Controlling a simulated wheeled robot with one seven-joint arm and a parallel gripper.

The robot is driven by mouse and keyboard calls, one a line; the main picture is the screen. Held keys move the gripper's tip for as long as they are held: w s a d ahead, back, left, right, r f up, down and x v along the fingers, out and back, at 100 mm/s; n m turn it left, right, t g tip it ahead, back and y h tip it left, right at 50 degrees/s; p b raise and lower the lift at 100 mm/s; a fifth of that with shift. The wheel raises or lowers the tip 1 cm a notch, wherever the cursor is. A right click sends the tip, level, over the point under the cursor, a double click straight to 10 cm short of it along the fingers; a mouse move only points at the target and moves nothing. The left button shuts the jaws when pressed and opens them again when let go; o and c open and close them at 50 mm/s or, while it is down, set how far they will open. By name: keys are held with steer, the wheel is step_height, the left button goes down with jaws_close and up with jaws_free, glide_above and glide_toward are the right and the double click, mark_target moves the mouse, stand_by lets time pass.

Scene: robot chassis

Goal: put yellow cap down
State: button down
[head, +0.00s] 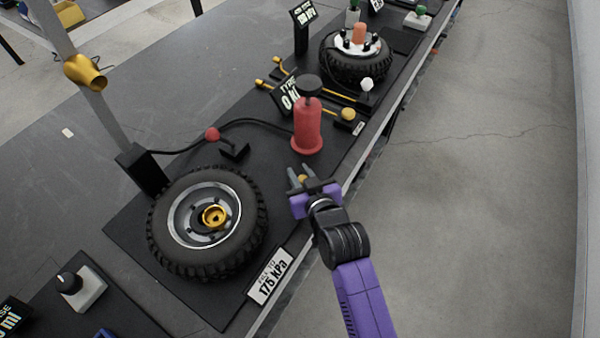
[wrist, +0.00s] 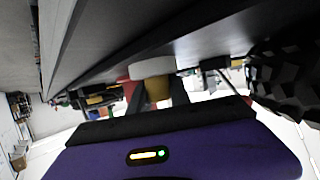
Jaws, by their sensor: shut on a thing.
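My gripper (head: 301,175) is at the front edge of the black bench mat, just below the base of the red pump. Its fingers are shut on the small yellow cap (head: 303,179), which shows only as a bit of yellow between them. In the wrist view the cap (wrist: 157,89) is a dull yellow piece under a pale rounded top, between the dark fingers (wrist: 157,95). My gripper is apart from the tyre (head: 178,245), which lies flat to its left with a gold hub piece (head: 214,215) in the middle.
The red pump (head: 307,130) stands close beyond my gripper, with a black hose to its left. A "175 kPa" sign (head: 270,277) stands at the bench's front edge. A yellow round knob (head: 348,114) and a second wheel (head: 357,58) are farther back. Open floor lies to the right.

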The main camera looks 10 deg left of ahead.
steer(key=shift+f, duration=0.5)
steer(key=c, duration=1.3)
jaws_free()
steer(key=shift+s+d+f, duration=0.1)
steer(key=shift+o, duration=0.5)
steer(key=shift+f, duration=0.1)
steer(key=shift+s, duration=0.1)
steer(key=v, duration=0.4)
steer(key=r+v, duration=0.1)
steer(key=v, duration=0.7)
steer(key=shift+r+p, duration=0.35)
steer(key=shift+r, duration=0.1)
